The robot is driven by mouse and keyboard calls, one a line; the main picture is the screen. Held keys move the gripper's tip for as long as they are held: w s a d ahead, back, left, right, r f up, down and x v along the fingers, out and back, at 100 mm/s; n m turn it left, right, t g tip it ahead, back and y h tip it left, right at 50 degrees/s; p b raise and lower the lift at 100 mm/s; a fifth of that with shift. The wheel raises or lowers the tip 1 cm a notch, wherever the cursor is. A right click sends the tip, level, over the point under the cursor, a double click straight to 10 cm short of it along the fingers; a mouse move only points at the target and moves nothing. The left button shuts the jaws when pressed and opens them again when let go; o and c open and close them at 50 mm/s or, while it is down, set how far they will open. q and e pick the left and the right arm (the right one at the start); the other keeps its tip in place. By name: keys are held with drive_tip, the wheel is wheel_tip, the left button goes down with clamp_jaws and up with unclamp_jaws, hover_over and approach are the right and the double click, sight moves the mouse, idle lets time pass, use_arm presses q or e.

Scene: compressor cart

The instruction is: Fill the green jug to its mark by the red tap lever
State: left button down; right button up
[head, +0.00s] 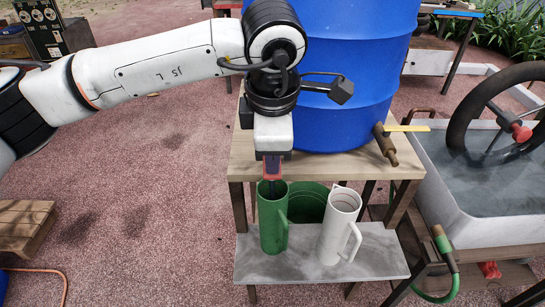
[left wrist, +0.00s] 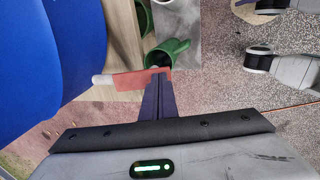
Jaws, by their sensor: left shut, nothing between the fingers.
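The green jug (head: 273,225) stands upright on the grey shelf below the wooden bench, and its dark mouth shows in the left wrist view (left wrist: 168,52). The red tap lever (head: 271,166) is directly above the jug, at the front left of the blue barrel; it also shows in the left wrist view (left wrist: 140,83). My left gripper (left wrist: 159,82) is shut and empty, its fingertips at the red lever; I cannot tell whether they touch. The arm hides most of this tap. The jug's mark and any water flow are not visible. My right gripper is not in view.
A white jug (head: 338,228) stands right of the green one, with a green bucket (head: 308,203) behind. A brass tap with a yellow lever (head: 408,128) is on the barrel's (head: 350,60) right. A water tub (head: 440,190) holding a wheel stands at the right.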

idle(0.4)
use_arm(q)
drive_tip(key=shift+p+v, duration=0.3)
drive_tip(key=shift+v, duration=0.5)
drive_tip(key=shift+w, duration=0.2)
drive_tip(key=p+v, duration=0.1)
drive_tip(key=v, duration=0.1)
drive_tip(key=w+p+v, duration=0.1)
drive_tip(key=v, duration=0.1)
drive_tip(key=shift+r, duration=0.25)
drive_tip(key=w+v, duration=0.2)
drive_tip(key=v, duration=0.7)
drive_tip(key=shift+s+r, duration=0.25)
drive_tip(key=shift+r, duration=0.25)
drive_tip(key=shift+a, duration=0.1)
